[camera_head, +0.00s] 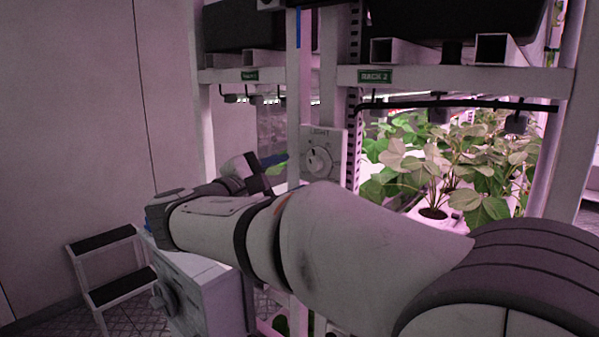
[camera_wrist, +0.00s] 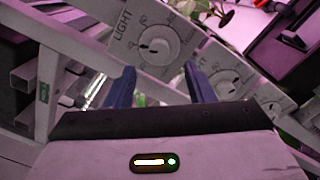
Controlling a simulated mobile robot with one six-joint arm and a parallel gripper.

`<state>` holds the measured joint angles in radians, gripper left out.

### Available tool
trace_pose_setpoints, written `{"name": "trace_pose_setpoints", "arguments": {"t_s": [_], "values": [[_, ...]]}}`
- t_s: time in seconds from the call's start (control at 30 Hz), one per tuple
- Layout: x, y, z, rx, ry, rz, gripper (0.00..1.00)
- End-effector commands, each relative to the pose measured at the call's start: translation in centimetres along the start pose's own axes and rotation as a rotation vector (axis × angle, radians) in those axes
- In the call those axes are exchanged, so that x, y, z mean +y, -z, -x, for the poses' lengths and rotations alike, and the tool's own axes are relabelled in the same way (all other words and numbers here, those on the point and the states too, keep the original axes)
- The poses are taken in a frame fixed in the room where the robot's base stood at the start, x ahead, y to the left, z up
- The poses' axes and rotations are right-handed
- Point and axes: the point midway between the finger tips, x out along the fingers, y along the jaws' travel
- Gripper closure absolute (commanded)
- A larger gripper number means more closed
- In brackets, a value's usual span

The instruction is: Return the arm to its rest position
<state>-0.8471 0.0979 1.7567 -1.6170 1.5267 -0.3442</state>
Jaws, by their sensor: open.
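My arm stretches across the head view from the lower right to the left, then bends back toward the rack post. My gripper (camera_wrist: 159,68) shows in the wrist view as two dark blue fingers, spread apart with nothing between them. In the head view my gripper (camera_head: 273,160) is small and partly hidden by my own wrist, close to the left of the light dial box (camera_head: 318,160). In the wrist view the light dial (camera_wrist: 153,46) lies beyond the fingers, tilted; I cannot tell the exact gap. A second dial (camera_wrist: 222,83) is at its lower right.
The rack labelled RACK 2 (camera_head: 375,76) holds leafy plants (camera_head: 440,160) in white pots at the right. A grey box with a knob (camera_head: 195,290) stands below my arm. A step stool (camera_head: 110,265) is at the left by a bare wall (camera_head: 70,120).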

Motion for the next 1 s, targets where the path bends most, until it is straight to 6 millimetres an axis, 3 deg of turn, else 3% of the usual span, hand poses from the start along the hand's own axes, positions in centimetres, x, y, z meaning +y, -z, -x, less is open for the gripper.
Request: {"name": "trace_pose_setpoints", "arguments": {"t_s": [0.1,0.27,0.53,0.63,0.73,0.83,1.0], "values": [[0.0,0.0,1.4,0.001,-0.001,0.000,0.51],[0.0,0.0,2.0,0.001,-0.001,0.000,0.51],[-0.2,-0.1,1.8,0.001,0.007,-0.001,0.51],[-1.7,-0.8,0.5,0.011,0.068,-0.008,0.51],[-5.7,-2.4,-2.2,0.039,0.217,-0.037,0.51],[-12.0,-4.6,-4.5,0.072,0.445,-0.112,0.51],[-22.6,-8.2,-4.5,0.096,0.851,-0.351,0.51]]}}
